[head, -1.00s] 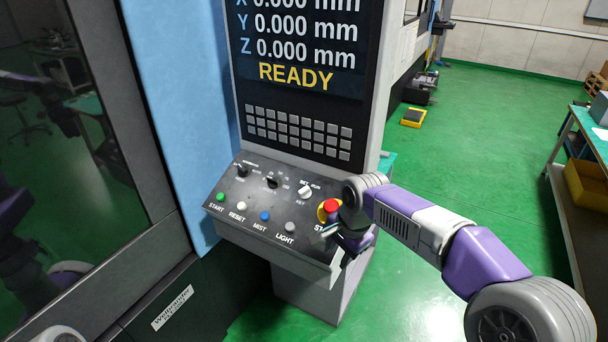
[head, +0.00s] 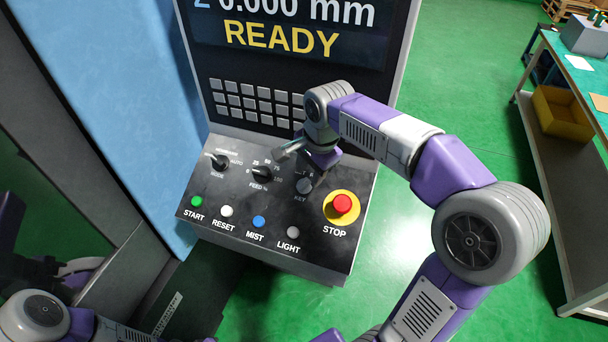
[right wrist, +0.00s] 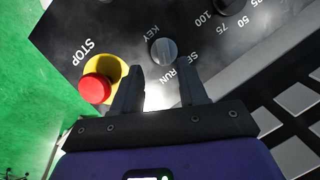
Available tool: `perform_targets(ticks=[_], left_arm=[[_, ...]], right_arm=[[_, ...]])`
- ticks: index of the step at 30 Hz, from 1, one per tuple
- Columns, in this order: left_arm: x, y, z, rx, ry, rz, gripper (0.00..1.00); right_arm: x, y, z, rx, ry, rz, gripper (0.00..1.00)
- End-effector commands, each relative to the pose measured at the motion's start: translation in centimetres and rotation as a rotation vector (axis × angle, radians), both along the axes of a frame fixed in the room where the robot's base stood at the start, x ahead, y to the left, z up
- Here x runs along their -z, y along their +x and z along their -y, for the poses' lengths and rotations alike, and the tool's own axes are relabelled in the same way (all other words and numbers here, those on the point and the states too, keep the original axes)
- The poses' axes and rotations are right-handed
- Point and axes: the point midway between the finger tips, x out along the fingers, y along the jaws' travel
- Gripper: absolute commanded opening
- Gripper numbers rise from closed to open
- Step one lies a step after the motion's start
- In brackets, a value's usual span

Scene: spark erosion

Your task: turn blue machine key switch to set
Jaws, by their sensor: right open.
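The key switch (head: 304,186) is a round grey knob above the KEY label on the sloping control panel (head: 215,176) of the blue machine. In the head view my right gripper (head: 304,163) is just behind and above it, partly covering its SET/RUN lettering. In the right wrist view the key switch (right wrist: 163,52) lies just beyond the gap between the open fingertips (right wrist: 160,73), roughly centred. SET and RUN are printed close together beside it. The fingers are apart and hold nothing. I cannot tell which mark the switch points to. My left gripper is out of view.
A red STOP button (head: 342,204) on a yellow ring sits just right of the key switch. The feed knob (head: 263,173) and mode knob (head: 219,161) are to its left. Several push buttons line the front. The keypad (head: 256,104) and screen rise behind.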

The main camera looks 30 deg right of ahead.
Motion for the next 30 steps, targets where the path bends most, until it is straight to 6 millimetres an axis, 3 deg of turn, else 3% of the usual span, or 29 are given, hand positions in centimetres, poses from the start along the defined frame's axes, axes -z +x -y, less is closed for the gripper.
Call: perform_targets(ticks=[3, 7, 18, 26, 30], left_arm=[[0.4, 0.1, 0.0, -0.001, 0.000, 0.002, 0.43], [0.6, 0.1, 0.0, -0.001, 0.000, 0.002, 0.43], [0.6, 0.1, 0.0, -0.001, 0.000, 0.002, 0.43], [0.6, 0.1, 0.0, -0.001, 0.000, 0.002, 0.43], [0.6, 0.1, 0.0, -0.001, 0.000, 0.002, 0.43]], right_arm=[[2.1, 0.4, -0.1, 0.000, 0.000, -0.003, 0.43], [3.4, 0.7, -0.2, 0.000, 0.000, -0.003, 0.43], [3.9, 0.9, -0.2, 0.000, 0.000, 0.000, 0.43], [3.9, 0.9, -0.2, -0.001, 0.000, 0.000, 0.03], [4.0, 0.8, -0.2, -0.001, 0.001, -0.001, 0.00]])
